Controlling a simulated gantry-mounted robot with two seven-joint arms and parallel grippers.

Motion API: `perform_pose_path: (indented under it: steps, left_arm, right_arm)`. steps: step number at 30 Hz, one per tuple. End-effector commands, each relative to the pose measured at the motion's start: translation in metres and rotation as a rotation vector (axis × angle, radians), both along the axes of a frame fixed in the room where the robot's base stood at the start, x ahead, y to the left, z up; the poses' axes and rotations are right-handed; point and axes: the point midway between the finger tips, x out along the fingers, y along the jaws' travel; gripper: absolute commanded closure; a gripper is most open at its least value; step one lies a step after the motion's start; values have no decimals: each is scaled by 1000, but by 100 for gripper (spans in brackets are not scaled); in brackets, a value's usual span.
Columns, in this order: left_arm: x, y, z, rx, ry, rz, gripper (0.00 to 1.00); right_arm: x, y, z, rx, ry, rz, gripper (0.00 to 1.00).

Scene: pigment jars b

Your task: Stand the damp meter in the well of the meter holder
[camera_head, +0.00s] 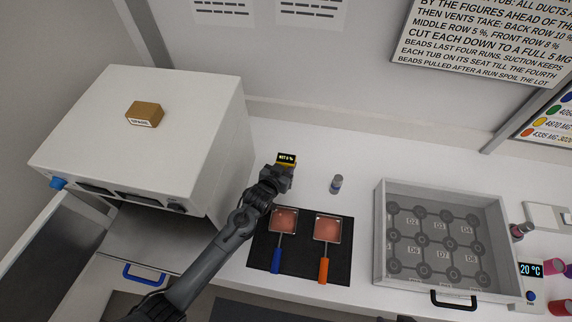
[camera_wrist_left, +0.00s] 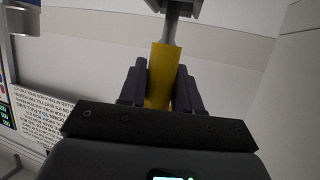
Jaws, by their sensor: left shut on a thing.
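The damp meter (camera_head: 287,160) is yellow with a dark display reading "WET 0 %". My left gripper (camera_head: 276,178) is shut on it above the bench, near the back wall. In the left wrist view, the yellow body of the damp meter (camera_wrist_left: 161,75) sits between the two dark fingers (camera_wrist_left: 161,88). A grey stem runs from the yellow body to a grey piece at the top edge; I cannot tell whether that piece belongs to the meter. I cannot make out the meter holder or its well in either view. My right gripper is not in view.
A black mat (camera_head: 300,249) with two pink-filled square pans lies in front. A small grey jar (camera_head: 336,184) stands right of the meter. A grey tray (camera_head: 379,235) with marked seats is farther right. A white cabinet (camera_head: 150,110) stands left. Bare bench surrounds the jar.

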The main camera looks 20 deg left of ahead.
Motion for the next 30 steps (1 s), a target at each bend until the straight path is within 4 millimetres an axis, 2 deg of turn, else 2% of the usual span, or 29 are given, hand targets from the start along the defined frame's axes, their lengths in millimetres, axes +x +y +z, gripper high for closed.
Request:
perform_pose_path:
  steps: [30]
  left_arm:
    - [0, 0, -25, 0, -1, 0, 98]
  right_arm:
    - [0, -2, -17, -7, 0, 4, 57]
